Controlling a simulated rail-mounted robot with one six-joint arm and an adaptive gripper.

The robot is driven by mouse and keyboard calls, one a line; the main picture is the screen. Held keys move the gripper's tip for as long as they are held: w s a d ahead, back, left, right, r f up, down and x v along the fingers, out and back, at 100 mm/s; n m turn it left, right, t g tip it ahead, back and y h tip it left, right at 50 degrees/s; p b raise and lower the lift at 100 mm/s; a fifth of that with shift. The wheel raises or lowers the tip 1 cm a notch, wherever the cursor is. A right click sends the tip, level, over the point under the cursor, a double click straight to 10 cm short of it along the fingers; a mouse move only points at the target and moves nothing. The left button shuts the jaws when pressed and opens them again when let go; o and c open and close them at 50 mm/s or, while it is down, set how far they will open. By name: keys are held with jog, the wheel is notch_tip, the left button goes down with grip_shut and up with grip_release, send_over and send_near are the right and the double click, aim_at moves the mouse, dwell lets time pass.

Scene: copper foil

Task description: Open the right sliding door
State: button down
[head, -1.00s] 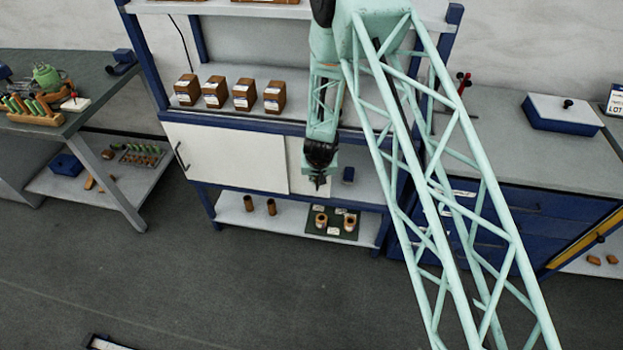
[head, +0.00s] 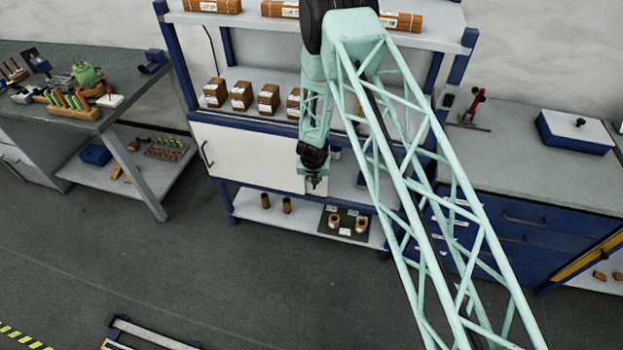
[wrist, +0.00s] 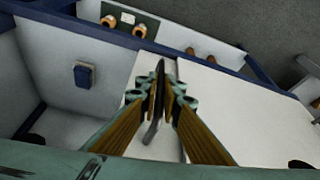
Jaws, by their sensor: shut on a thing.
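The right sliding door (head: 317,187) is a white panel on the middle bay of the blue-framed cabinet. It is slid left so that only a narrow strip shows beside the left door (head: 248,158). In the wrist view the right door (wrist: 150,68) lies between the open compartment and the left door (wrist: 245,115). My gripper (head: 314,183) is at this strip, pointing down. In the wrist view its fingers (wrist: 160,88) are close together on the right door's grey bar handle (wrist: 151,136), which they partly hide.
The open compartment (wrist: 65,115) holds a small blue box (wrist: 84,75) on the picture's left. Below is a shelf (head: 250,208) with brown cylinders and a dark green tray (head: 347,238). A workbench (head: 95,110) stands left, blue drawers (head: 480,225) right.

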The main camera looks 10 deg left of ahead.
dwell(0.4)
jog(key=c, duration=2.8)
grip_release()
jog(key=shift+r, duration=0.15)
jog(key=shift+v, duration=5.85)
